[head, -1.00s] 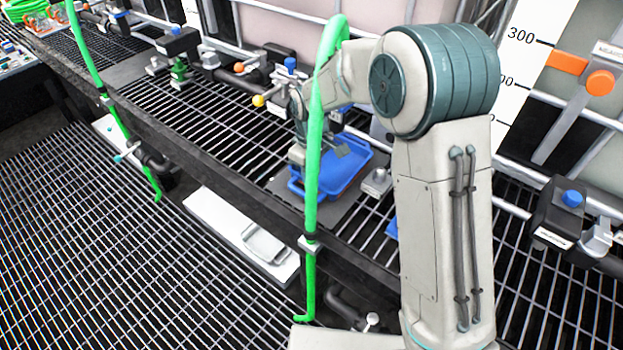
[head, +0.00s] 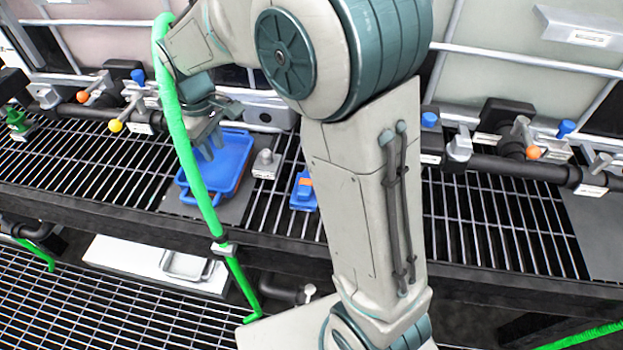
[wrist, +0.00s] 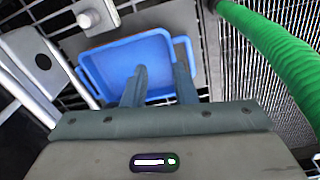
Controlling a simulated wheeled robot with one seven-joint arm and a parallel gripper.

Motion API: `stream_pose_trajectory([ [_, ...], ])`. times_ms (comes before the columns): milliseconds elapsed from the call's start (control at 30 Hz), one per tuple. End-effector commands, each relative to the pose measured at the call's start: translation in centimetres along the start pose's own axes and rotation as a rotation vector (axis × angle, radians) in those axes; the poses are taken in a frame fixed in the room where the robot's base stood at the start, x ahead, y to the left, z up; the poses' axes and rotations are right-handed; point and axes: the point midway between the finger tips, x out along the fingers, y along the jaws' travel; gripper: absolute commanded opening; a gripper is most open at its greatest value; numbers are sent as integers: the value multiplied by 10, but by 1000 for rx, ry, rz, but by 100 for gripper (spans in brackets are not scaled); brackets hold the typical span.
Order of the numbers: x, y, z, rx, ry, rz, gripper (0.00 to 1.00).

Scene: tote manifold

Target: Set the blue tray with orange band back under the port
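My gripper (head: 211,152) is over the left part of the large tray, fingers down. In the wrist view the large tray (wrist: 103,63) lies beyond the fingers (wrist: 160,75), which are apart with nothing visibly held. One finger overlaps the tray's inside, the other its handle end; contact cannot be told.
A green hose (head: 185,140) hangs in front of my gripper and the large tray. A grey knobbed fitting (head: 265,160) stands right of that tray. Valves with coloured knobs (head: 116,126) line the pipe behind. The grating at right (head: 490,215) is clear.

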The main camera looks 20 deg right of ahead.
Motion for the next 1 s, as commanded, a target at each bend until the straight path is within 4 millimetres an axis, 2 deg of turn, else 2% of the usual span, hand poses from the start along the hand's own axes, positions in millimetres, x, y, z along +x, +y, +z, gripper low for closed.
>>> stream_pose_trajectory([
  [33, -11, 4, 21, 62, 13, 13, 25],
  [200, -32, 8, 94, 296, 48, 42, 25],
  [400, -40, -4, 175, 569, 101, 59, 25],
  [500, -38, -14, 207, 684, 125, 61, 25],
  [600, -34, -22, 229, 770, 145, 61, 25],
  [700, -31, -28, 241, 822, 157, 60, 25],
  [1000, -29, -31, 246, 846, 162, 58, 25],
])
